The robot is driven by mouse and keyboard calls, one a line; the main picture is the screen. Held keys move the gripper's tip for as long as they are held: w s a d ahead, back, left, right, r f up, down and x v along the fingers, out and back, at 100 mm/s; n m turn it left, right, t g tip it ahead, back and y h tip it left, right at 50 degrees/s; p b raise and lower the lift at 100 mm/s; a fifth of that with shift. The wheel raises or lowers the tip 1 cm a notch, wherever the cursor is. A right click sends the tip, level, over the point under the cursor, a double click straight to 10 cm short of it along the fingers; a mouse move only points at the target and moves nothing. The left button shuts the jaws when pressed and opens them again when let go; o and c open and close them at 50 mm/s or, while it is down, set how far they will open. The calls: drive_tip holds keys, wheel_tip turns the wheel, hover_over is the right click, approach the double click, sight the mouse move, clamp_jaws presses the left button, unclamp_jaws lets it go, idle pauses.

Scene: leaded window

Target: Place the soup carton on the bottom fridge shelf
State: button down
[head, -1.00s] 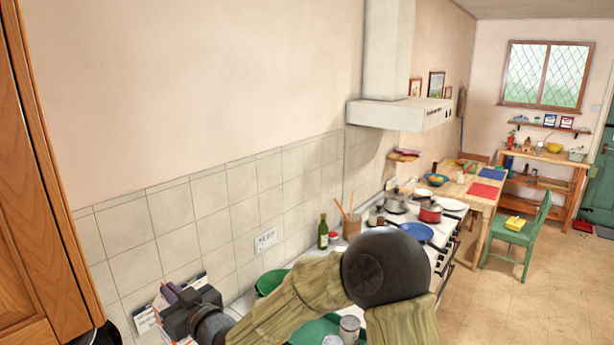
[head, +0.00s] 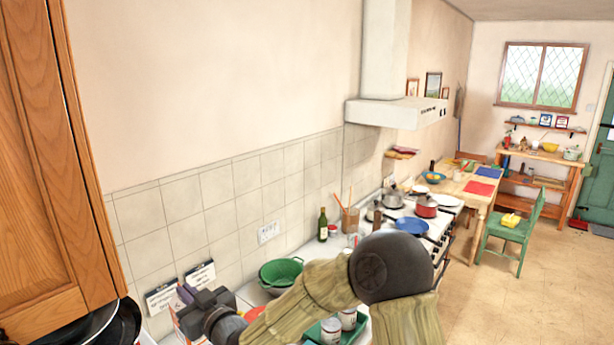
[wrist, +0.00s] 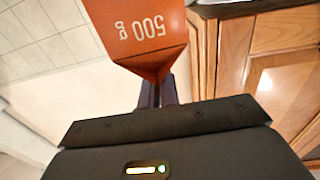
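The soup carton (wrist: 140,30) fills the top middle of the wrist view, orange-red with "500 g" printed upside down on it. Its tapered end lies between the two purple fingers of my gripper (wrist: 158,92), which look closed on it. In the head view my gripper (head: 186,292) is at the lower left, with part of a white and red carton (head: 183,325) just below it. The carton's lower part is cut off or hidden there. No fridge or fridge shelf is in view.
A wooden cabinet (head: 60,170) stands close at the left, with dark pans (head: 95,330) below it. Two cards (head: 200,275) lean on the tiles behind my gripper. Open floor (head: 520,290) lies right.

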drive_tip(key=w+d+f+m+t+h, duration=0.2)
drive_tip(key=w+d+f, duration=0.2)
drive_tip(key=d+f, duration=0.5)
drive_tip(key=w+d+f+m+t+h, duration=0.25)
drive_tip(key=w+d+f, duration=0.25)
drive_tip(key=d+f, duration=0.45)
drive_tip(key=s+d+f+m+t+h, duration=0.1)
drive_tip(key=s+d+f+m+h, duration=0.35)
drive_tip(key=d, duration=0.65)
drive_tip(key=s+d+f+m+t+h, duration=0.1)
drive_tip(key=s+d+f+h, duration=0.35)
drive_tip(key=d+f, duration=0.55)
wheel_tip(320, 180, down, 20)
drive_tip(key=d+b, duration=0.1)
drive_tip(key=b, duration=2.1)
drive_tip(key=shift+w+d, duration=0.35)
drive_tip(key=shift+w, duration=0.05)
drive_tip(key=shift+r, duration=0.2)
